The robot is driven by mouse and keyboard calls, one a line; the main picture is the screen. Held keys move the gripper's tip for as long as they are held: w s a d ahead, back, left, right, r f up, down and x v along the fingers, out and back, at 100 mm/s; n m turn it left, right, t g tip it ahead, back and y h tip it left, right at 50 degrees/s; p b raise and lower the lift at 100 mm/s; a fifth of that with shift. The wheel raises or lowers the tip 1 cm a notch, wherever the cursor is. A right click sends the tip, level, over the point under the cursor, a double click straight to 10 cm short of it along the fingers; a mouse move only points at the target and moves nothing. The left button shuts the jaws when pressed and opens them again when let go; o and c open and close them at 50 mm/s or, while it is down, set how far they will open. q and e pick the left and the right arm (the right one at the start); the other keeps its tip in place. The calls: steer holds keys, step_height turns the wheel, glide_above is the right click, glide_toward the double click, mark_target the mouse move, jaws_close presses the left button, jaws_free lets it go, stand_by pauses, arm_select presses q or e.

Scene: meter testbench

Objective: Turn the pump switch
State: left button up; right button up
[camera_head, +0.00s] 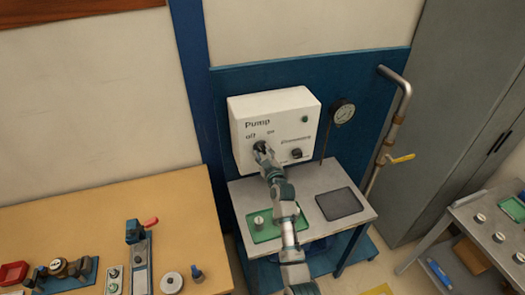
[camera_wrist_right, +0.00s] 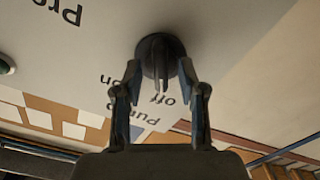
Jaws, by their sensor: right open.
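The pump switch is a dark round knob (camera_wrist_right: 158,50) with a raised grip, on the white control box (camera_head: 302,112). The labels "Pump", "off" and "on" are around it. In the head view the knob (camera_head: 259,146) is mostly hidden by my right gripper (camera_head: 262,151). In the wrist view, where the labels appear upside down, my right gripper (camera_wrist_right: 159,73) is open. Its fingers are on either side of the knob's grip, close to it. I cannot tell whether they touch it. My left gripper is not in view.
A second knob (camera_head: 296,153) sits lower right on the box. Below is a grey table (camera_head: 315,178) with a green tray (camera_head: 267,233) and a dark mat (camera_head: 339,203). A gauge (camera_head: 343,113) and a pipe (camera_head: 401,100) are at right. A wooden bench (camera_head: 110,205) is at left.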

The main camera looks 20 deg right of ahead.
steer(key=shift+w+a, duration=0.3)
steer(key=shift+w, duration=0.2)
steer(key=shift+r, duration=0.1)
steer(key=shift+d, duration=0.2)
jaws_close()
